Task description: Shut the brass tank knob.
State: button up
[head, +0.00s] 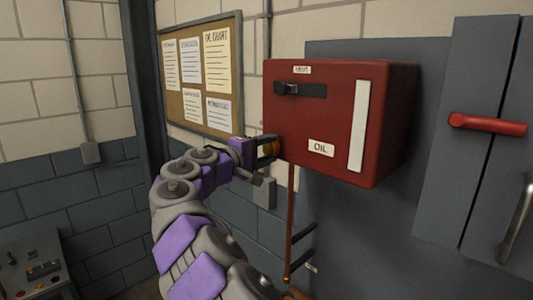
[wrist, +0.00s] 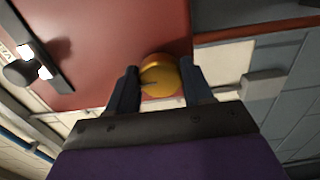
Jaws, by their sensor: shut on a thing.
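The brass knob (wrist: 160,76) is a round golden knob on the side of the red oil tank (wrist: 100,40). In the head view the brass knob (head: 270,149) shows small at the left side of the red tank (head: 390,105), partly covered by my gripper. My gripper (head: 264,150) reaches it from the left. In the wrist view my gripper (wrist: 163,84) has one dark finger on each side of the knob, shut on it. A dark line shows on the knob's face; how far the knob is turned I cannot tell.
The tank's front has a black slide under a VENT label (head: 302,70), an OIL label (head: 321,149) and a white strip (head: 357,125). A copper pipe (head: 290,225) runs down below. A notice board (head: 202,75) hangs behind. A grey cabinet with a red handle (head: 487,124) stands right.

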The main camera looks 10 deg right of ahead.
jog(key=shift+f, duration=0.2)
jog(key=o, duration=1)
jog(key=shift+a, duration=0.1)
jog(key=shift+r, duration=0.1)
jog(key=v, duration=1.7)
jog(key=shift+a, duration=0.25)
jog(key=shift+d, duration=0.1)
